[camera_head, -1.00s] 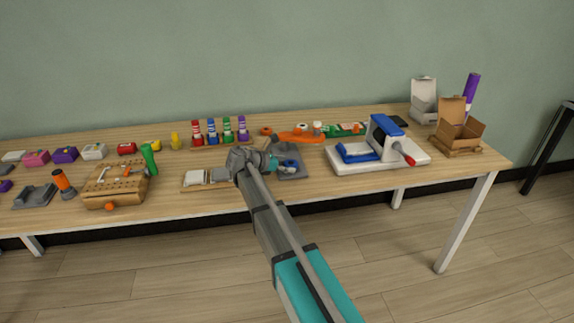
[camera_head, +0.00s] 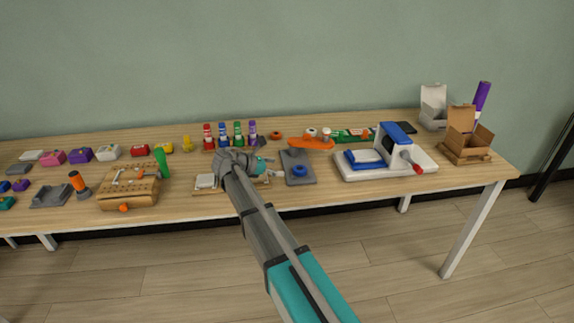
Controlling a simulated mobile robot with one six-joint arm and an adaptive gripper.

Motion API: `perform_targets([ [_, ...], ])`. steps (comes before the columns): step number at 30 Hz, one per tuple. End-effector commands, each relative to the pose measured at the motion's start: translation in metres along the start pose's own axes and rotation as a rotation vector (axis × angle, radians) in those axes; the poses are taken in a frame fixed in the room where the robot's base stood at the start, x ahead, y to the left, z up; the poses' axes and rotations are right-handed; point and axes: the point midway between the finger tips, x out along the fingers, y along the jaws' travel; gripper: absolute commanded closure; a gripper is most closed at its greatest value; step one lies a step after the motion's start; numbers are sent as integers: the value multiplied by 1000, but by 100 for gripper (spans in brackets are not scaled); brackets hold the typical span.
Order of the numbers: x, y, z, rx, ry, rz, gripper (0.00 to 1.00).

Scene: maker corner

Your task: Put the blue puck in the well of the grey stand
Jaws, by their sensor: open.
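The blue puck (camera_head: 300,170) rests on the front part of the grey stand (camera_head: 295,157), where the well seems to be. It looks level, but at this size I cannot tell how deep it sits. My gripper (camera_head: 266,165) is open, just left of the stand and apart from the puck. Its fingertips are small in view and nothing shows between them. My wrist hides part of the wooden tray below it.
A wooden tray with white blocks (camera_head: 206,181) lies under my wrist. A row of coloured bottles (camera_head: 230,135) stands behind it. An orange tool (camera_head: 312,143) lies behind the stand. A blue-and-white press (camera_head: 390,155) stands to the right.

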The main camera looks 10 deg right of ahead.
Motion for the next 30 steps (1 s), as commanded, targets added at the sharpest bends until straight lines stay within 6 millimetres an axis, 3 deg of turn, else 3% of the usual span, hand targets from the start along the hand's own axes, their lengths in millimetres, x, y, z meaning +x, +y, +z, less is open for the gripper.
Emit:
perform_targets([
  [3, -19, 0, 2, 0, 0, 1, 0],
  [9, -35, 0, 1, 1, 0, 1, 0],
  [30, -38, 0, 0, 1, 0, -1, 0],
])
